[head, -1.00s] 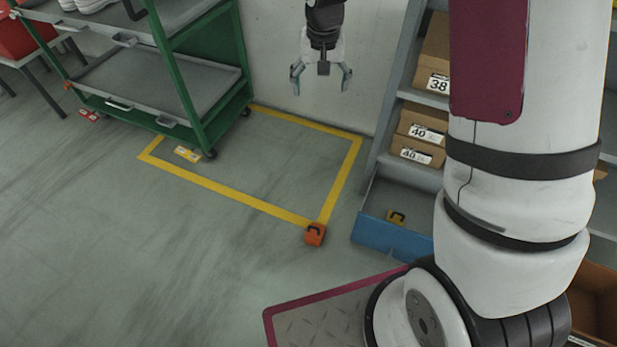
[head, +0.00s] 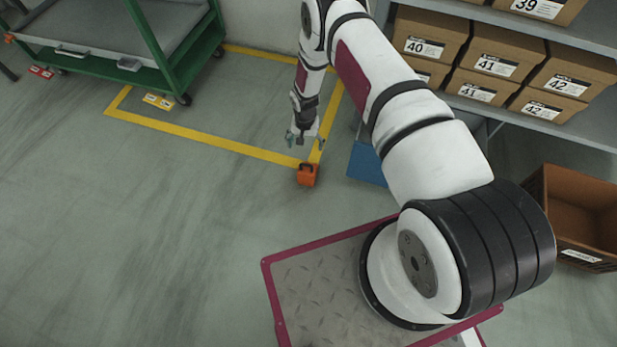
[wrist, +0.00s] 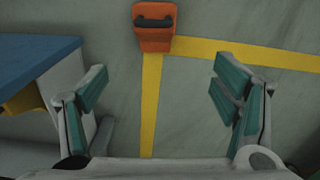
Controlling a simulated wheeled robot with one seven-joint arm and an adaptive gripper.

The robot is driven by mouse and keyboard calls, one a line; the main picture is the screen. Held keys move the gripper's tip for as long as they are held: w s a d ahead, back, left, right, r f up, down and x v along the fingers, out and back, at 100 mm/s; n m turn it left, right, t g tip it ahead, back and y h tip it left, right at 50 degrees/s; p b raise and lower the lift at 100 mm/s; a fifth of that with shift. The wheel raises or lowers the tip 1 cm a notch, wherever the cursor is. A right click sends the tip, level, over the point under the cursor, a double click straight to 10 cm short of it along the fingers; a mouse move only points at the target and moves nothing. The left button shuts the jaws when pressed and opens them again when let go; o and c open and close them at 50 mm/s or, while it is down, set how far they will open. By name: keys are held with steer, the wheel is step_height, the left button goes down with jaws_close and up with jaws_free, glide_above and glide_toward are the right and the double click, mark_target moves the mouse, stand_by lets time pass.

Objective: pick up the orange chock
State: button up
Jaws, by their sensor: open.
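The orange chock (head: 307,175) sits on the floor at the near corner of the yellow floor marking, with a dark handle on its top. In the wrist view the chock (wrist: 154,30) is at the top, beyond my fingertips and a little left of the middle between them. My gripper (head: 304,143) is open, pointing down, just behind and above the chock in the head view. In the wrist view my gripper (wrist: 160,85) has its two fingers wide apart with nothing between them but floor and yellow tape.
A green cart (head: 165,60) is at the upper left. A shelf with shoe boxes (head: 495,65) is at right. The floor left of the chock is clear.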

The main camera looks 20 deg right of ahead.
steer(key=b, duration=0.3)
glide_toward(308, 168)
steer(key=f, duration=0.2)
steer(key=w+f, duration=0.1)
steer(key=f, duration=0.2)
steer(key=shift+a+f, duration=0.1)
steer(key=shift+f, duration=0.05)
steer(key=shift+d+f+b, duration=0.15)
steer(key=shift+f+b, duration=0.7)
steer(key=shift+f, duration=0.8)
steer(key=shift+d+f+b, duration=0.1)
steer(key=shift+f+b, duration=0.75)
steer(key=shift+f, duration=0.75)
steer(key=shift+r, duration=0.1)
steer(key=c, duration=1.6)
steer(key=shift+c, duration=0.5)
steer(key=shift+r, duration=0.1)
